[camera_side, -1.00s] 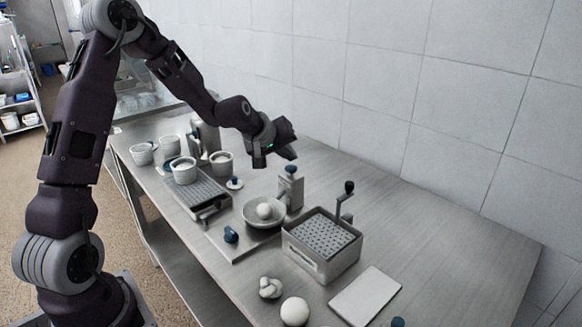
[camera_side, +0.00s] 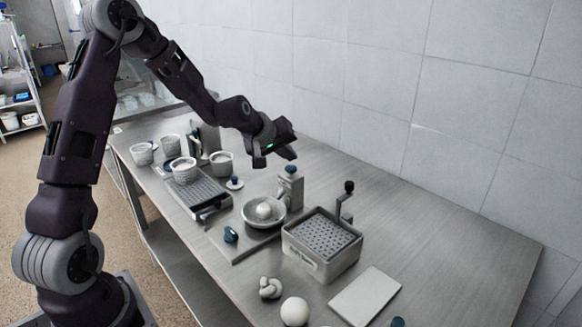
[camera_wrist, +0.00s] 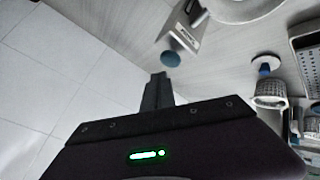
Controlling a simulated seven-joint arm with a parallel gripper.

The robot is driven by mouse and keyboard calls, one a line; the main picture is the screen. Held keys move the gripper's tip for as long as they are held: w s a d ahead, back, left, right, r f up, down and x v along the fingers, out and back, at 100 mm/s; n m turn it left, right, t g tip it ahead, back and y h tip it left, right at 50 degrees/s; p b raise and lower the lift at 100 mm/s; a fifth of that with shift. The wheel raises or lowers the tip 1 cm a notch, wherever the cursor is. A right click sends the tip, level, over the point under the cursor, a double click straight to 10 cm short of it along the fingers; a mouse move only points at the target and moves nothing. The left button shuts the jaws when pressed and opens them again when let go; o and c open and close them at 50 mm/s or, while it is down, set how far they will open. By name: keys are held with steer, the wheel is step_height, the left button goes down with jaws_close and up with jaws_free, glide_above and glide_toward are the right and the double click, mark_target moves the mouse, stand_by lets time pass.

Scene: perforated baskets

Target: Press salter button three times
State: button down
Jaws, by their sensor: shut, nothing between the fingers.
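The salter (camera_side: 290,188) is a small grey upright box with a round dark blue button (camera_side: 291,169) on top. It stands behind the shallow bowl, left of the square perforated basket. In the wrist view, the salter (camera_wrist: 187,32) is at the top and its blue button (camera_wrist: 171,58) faces the camera. My gripper (camera_side: 276,158) hangs above and slightly left of the salter in the side view, apart from the button. In the wrist view, its fingers (camera_wrist: 158,82) are together and empty, with their tips just below the button in the picture.
A shallow bowl (camera_side: 246,212) holding a white ball is in front of the salter. A square perforated basket (camera_side: 301,249) with a crank stands to its right. Perforated cups (camera_side: 222,167) and a tray (camera_side: 203,197) are at left.

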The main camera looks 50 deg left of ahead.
mark_target(289, 169)
steer(key=shift+f, duration=0.15)
steer(key=shift+f, duration=0.3)
steer(key=shift+f, duration=0.6)
stand_by(0.9)
steer(key=shift+r, duration=1.05)
steer(key=shift+r, duration=2.55)
stand_by(0.4)
